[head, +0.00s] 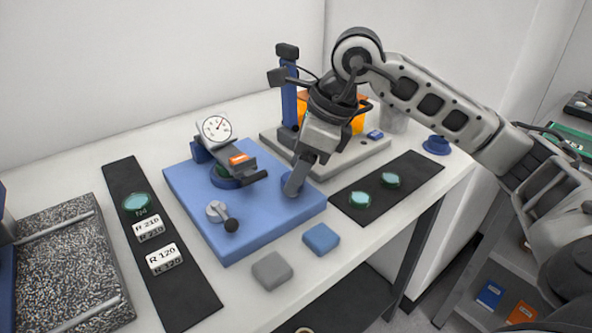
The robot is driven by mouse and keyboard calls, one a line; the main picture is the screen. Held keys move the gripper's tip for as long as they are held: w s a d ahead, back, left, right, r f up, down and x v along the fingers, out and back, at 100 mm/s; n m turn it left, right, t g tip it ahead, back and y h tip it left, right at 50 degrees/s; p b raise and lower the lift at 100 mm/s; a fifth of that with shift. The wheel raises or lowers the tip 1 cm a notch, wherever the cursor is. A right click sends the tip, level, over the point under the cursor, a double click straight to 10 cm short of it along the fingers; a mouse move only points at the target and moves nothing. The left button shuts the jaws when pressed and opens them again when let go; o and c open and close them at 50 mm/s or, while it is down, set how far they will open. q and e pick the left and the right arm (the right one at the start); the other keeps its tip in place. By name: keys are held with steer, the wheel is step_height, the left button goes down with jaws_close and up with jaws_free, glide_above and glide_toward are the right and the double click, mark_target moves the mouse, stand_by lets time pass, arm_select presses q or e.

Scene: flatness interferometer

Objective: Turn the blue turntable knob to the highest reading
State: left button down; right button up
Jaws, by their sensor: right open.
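The blue base block (255,228) stands on the white bench. A round dial gauge (216,128) with a white face sits on a dark arm above a small blue turntable (222,181) on the block. The gauge's reading is too small to make out. A blue knob (286,181) is at the block's right corner, mostly hidden by my right gripper (296,186). The right gripper points down at the knob and is open, with its fingertips at the knob; I cannot tell whether they touch it. My left gripper is out of view.
Black mats with green discs lie left (190,297) and right (420,172). An instrument with a blue post (289,105) stands behind my gripper.

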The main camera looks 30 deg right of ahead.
steer(key=shift+w+a+f, duration=0.15)
steer(key=shift+f, duration=0.35)
steer(key=c, duration=1)
steer(key=shift+o, duration=0.2)
